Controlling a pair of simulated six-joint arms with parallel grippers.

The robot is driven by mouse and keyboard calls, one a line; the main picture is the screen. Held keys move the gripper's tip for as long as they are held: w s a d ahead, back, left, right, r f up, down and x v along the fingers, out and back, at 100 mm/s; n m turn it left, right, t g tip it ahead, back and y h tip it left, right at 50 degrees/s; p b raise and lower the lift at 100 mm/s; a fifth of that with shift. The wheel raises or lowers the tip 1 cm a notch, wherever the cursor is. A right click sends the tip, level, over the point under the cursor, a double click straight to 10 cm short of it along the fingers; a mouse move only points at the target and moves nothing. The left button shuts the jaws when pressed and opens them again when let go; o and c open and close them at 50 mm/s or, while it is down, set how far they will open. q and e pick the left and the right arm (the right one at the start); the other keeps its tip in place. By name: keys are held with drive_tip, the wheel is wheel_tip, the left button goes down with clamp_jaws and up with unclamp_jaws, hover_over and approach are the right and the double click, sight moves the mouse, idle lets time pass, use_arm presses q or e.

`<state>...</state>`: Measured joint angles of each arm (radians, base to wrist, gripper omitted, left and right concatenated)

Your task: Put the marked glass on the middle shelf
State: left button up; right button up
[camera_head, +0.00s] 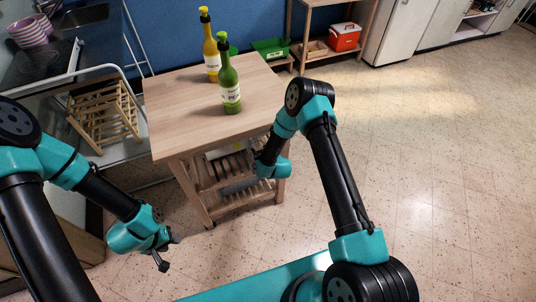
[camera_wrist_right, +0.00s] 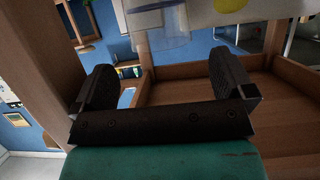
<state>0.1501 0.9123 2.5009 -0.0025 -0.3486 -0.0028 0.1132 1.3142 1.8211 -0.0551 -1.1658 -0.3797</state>
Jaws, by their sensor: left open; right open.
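A wooden trolley (camera_head: 195,110) stands in front of me, with slatted shelves under its top. The upper slatted shelf (camera_head: 208,178) is partly hidden by the top and my right arm. My right gripper (camera_head: 258,168) is beside the trolley's front, below the top's edge. In the right wrist view its two fingers (camera_wrist_right: 162,88) are apart with nothing between them. A clear, glass-like thing (camera_wrist_right: 163,22) shows beyond them at the top; I cannot make out a mark. My left gripper (camera_head: 168,252) is open and empty, low at the left, away from the trolley.
A green bottle (camera_head: 230,85) and a yellow bottle (camera_head: 211,55) stand on the trolley's top. A wooden rack (camera_head: 103,115) is at the left. A pale surface with a yellow spot (camera_wrist_right: 228,5) shows in the wrist view. The floor at the right is clear.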

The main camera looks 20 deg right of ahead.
drive_tip(key=v, duration=0.5)
drive_tip(key=shift+s, duration=0.2)
idle(0.3)
drive_tip(key=s+r+m+g+y, duration=0.1)
drive_tip(key=s+g, duration=0.5)
drive_tip(key=s, duration=0.8)
drive_tip(key=s+r+m+g+y, duration=0.1)
drive_tip(key=s+r+g, duration=0.3)
drive_tip(key=s, duration=1)
drive_tip(key=g, duration=0.2)
drive_tip(key=shift+d+m+g+y, duration=0.25)
drive_tip(key=shift+m+g+y, duration=0.05)
drive_tip(key=shift+m, duration=0.1)
drive_tip(key=shift+w, duration=0.1)
